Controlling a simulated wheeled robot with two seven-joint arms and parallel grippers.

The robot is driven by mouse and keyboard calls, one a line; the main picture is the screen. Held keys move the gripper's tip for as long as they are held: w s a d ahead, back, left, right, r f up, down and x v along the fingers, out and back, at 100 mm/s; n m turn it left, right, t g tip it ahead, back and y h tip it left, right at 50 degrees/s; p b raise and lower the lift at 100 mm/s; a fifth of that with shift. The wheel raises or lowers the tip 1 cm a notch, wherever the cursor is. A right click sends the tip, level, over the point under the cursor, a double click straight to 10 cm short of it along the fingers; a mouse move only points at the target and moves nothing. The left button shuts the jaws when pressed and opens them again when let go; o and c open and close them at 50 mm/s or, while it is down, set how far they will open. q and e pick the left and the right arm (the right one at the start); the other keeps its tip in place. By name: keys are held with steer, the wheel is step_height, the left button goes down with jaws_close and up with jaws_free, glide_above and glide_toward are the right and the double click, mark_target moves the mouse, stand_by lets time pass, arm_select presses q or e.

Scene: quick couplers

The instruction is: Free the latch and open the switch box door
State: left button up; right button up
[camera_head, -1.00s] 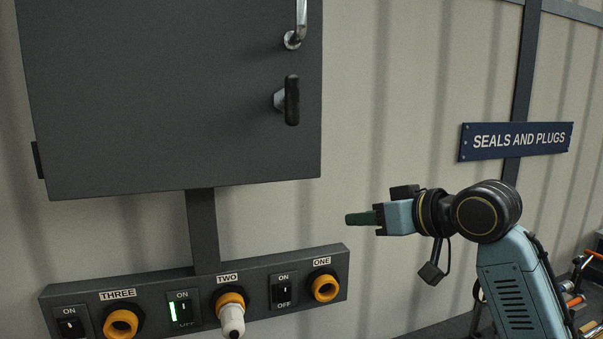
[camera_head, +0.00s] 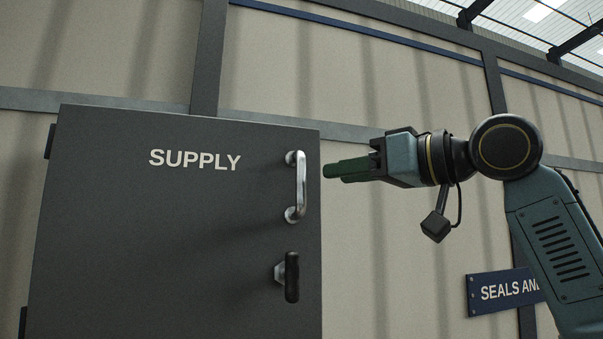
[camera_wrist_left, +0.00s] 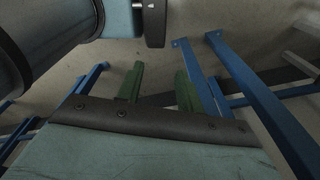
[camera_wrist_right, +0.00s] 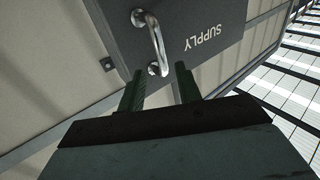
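The dark grey switch box door (camera_head: 150,240), lettered SUPPLY, is shut in the head view. A silver bar handle (camera_head: 299,188) is fixed upright near its right edge. Below it the black latch lever (camera_head: 291,277) stands upright. My right gripper (camera_head: 335,171) is just right of the handle, with its green fingers pointing left towards it. In the right wrist view the fingers (camera_wrist_right: 160,88) are apart and empty, with the handle (camera_wrist_right: 152,40) just beyond their tips. My left gripper (camera_wrist_left: 160,85) shows only in the left wrist view, open and empty, away from the box.
A SEALS AND PLUGS sign (camera_head: 500,290) is on the wall at the lower right, partly behind my right arm. Blue frame bars (camera_wrist_left: 255,95) lie close beyond my left gripper.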

mark_target(301, 179)
steer(key=p+x, duration=0.3)
steer(key=x, duration=0.6)
jaws_close()
